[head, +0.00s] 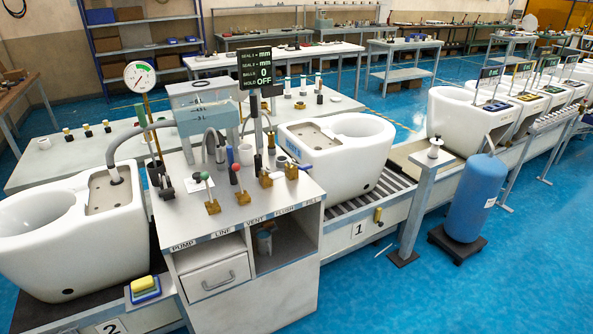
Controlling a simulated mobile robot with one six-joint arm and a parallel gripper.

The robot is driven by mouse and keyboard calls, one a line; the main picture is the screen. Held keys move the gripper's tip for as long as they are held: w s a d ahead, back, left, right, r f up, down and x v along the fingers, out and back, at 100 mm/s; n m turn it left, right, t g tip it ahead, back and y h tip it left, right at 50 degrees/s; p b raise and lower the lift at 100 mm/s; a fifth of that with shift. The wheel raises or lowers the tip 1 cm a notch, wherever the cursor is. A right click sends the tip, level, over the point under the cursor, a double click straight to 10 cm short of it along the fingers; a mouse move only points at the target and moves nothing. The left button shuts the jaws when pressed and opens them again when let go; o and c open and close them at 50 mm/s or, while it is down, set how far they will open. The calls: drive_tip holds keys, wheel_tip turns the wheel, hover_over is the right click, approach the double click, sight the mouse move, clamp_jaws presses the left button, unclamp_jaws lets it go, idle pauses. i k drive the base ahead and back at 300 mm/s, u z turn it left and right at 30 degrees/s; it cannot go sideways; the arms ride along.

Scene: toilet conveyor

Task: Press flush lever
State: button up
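The grey workstation cabinet (250,232) stands at centre left. Its front edge carries the labels PUMP, LINE, VENT, FLUSH (284,210) and FILL. Several small levers on brass blocks stand in a row behind these labels. The brass block nearest behind the FLUSH label (266,180) has a dark upright handle, but I cannot tell for sure which lever belongs to which label. A lever with a red knob (236,168) is left of it, and one with a blue handle (305,167) is right of it. My gripper is not in view.
A black display (255,69) reads BALLS 0 and HOLD OFF. A round gauge (140,76) stands at left. White toilets rest on conveyors left (75,245) and right (345,165) of the cabinet. A blue tank (475,200) stands at right.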

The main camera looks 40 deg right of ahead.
sight(279, 174)
drive_tip(key=z, duration=0.9)
drive_tip(key=k, duration=0.95)
drive_tip(key=i, duration=0.85)
